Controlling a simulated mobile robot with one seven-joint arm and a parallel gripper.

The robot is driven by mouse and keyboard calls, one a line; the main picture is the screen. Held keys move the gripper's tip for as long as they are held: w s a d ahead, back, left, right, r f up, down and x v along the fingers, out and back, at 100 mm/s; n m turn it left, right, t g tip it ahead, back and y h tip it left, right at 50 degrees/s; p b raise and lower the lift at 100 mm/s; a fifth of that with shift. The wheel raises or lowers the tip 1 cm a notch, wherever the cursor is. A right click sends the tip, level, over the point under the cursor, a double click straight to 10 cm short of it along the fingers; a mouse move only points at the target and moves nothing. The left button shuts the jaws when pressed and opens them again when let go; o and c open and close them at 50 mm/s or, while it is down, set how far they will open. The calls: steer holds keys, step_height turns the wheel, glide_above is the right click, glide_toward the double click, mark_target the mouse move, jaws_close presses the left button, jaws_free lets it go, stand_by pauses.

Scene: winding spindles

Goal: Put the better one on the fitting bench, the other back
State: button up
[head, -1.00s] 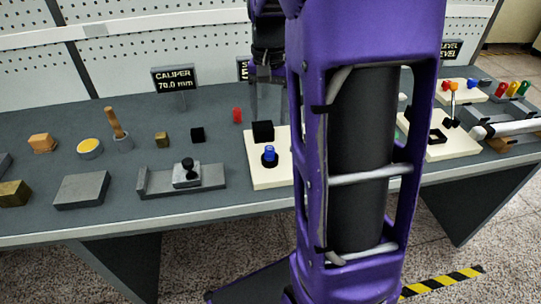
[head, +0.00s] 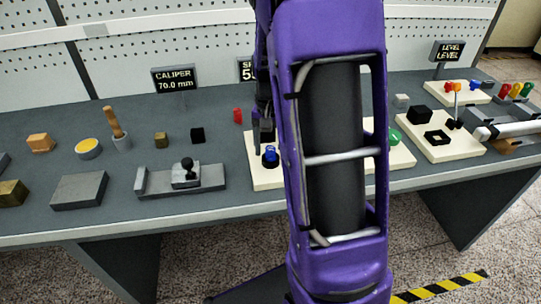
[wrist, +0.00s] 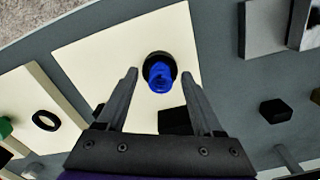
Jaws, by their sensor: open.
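A blue spindle-like piece (head: 270,154) stands in a black round base on a cream board (head: 262,181) in the head view. The blue piece also shows in the wrist view (wrist: 160,76), upright, seen from above. My gripper (head: 264,138) is over that board, its open fingers pointing down. In the wrist view my gripper (wrist: 158,74) has its fingertips apart on either side of the blue piece, with nothing clamped. Whether they are level with it I cannot tell. A black block (wrist: 174,120) on the same board is partly hidden by my gripper. No fitting bench is clearly identifiable.
A second sign is half hidden by my arm. A cream board (head: 437,143) with black parts and a "LEVEL" sign (head: 448,52) stand right. Several small blocks lie left.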

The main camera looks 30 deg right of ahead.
jaws_close()
steer(key=shift+r, duration=0.1)
stand_by(0.3)
